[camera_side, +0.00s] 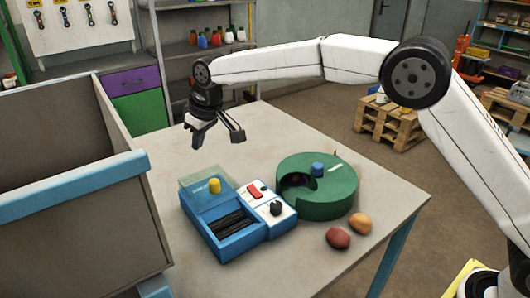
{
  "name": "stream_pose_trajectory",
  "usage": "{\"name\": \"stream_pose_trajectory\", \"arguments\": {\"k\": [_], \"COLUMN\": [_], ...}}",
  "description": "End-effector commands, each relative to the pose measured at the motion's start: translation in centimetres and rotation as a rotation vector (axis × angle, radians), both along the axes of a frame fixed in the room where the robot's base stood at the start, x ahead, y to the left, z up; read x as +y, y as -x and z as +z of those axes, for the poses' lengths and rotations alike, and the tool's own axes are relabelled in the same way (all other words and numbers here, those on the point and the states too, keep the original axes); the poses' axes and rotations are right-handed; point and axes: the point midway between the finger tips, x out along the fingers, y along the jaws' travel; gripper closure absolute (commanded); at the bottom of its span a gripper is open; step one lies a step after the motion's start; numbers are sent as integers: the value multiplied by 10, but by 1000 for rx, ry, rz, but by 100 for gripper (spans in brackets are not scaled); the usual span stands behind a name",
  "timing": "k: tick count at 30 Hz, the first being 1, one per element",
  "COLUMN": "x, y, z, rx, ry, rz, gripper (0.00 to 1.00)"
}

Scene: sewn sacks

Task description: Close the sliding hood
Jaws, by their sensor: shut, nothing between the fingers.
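A blue box (222,255) stands on the table, with dark slats (234,222) exposed in its open front part. Its sliding hood, a see-through greenish panel (195,181) with a yellow knob (214,186), sits at the back of the box and sticks out past the rear edge. A white panel (282,220) with a red switch and a black knob adjoins the box on the right. My gripper (217,139) hangs above and behind the hood, apart from it and empty. It is shut, though its fingertips are small in this view.
A round green container (335,203) with a blue knob (318,170) and a side opening stands right of the box. A red item (338,238) and an orange one (360,223) lie in front of it. A large grey bin (70,130) with a blue rim fills the left. The table's front is clear.

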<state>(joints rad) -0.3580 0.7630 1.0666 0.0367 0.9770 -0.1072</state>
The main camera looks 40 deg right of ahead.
Motion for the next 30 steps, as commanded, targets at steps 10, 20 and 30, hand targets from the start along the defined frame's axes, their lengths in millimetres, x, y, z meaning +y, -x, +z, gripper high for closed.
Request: {"name": "stream_pose_trajectory", "arguments": {"k": [10,20,30], "x": [2,8,13], "y": [-5,-18,-29], "z": [-17,-58,-93], "rx": [3,2,1], "ry": [1,1,0], "rz": [-1,-1,-1], "gripper": [100,100,100]}}
